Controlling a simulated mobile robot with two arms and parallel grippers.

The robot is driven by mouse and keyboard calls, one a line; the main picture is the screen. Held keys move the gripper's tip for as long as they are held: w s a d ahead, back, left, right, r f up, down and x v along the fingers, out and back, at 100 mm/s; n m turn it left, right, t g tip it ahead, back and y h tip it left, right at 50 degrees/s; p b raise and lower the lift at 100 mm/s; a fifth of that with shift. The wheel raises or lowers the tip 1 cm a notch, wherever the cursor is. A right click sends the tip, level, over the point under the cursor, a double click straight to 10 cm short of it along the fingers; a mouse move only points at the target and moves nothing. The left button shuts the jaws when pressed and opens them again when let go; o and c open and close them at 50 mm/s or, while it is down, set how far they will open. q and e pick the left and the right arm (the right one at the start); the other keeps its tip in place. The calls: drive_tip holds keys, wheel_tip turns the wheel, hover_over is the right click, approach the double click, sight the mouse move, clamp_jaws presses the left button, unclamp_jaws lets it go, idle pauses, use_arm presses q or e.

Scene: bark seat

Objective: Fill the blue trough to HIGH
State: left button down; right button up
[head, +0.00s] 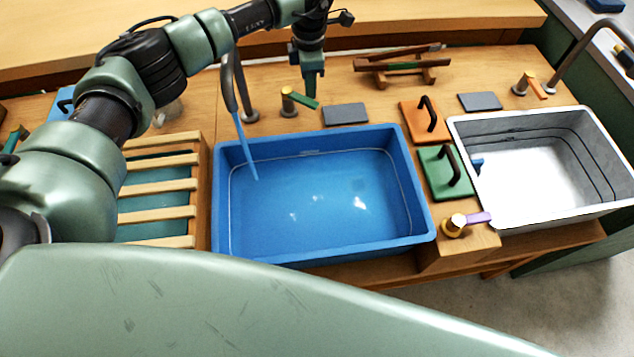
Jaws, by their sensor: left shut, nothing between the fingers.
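The blue trough (424,208) stands in the wooden bench. A dark curved spout (228,85) hangs over its back left corner, and a blue stream of water (245,150) falls from it into the trough. One pale line shows around the inner walls near the rim. Bright glints show on the blue surface inside; the exact water level is hard to tell. A tap with a green lever (303,101) stands behind the trough. My left gripper (312,90) points down just above and beside this lever, its fingers shut and empty. My right gripper is out of view.
A white trough (520,213) with several inner lines stands at right. Between the troughs are orange (418,125) and green (436,180) blocks with dark handles, and a purple-lever tap (476,218). A slatted rack (160,187) lies left. A wooden stand (402,68) sits behind.

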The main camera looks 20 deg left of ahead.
use_arm(q)
drive_tip(key=s+p, duration=0.1)
drive_tip(key=s, duration=0.1)
drive_tip(key=s+a+p, duration=0.1)
drive_tip(key=s+p, duration=0.1)
drive_tip(key=s, duration=0.1)
drive_tip(key=shift+a+r, duration=0.15)
drive_tip(key=shift+r, duration=0.05)
drive_tip(key=shift+w+f, duration=0.15)
drive_tip(key=shift+w+d+r+p, duration=0.2)
drive_tip(key=shift+r+p, duration=0.15)
drive_tip(key=shift+r, duration=0.65)
drive_tip(key=shift+w+d+r+p, duration=0.25)
drive_tip(key=shift+r+p, duration=0.15)
drive_tip(key=shift+r, duration=0.6)
drive_tip(key=shift+w+d+r+p, duration=0.2)
drive_tip(key=shift+r+p, duration=0.15)
drive_tip(key=shift+r, duration=0.65)
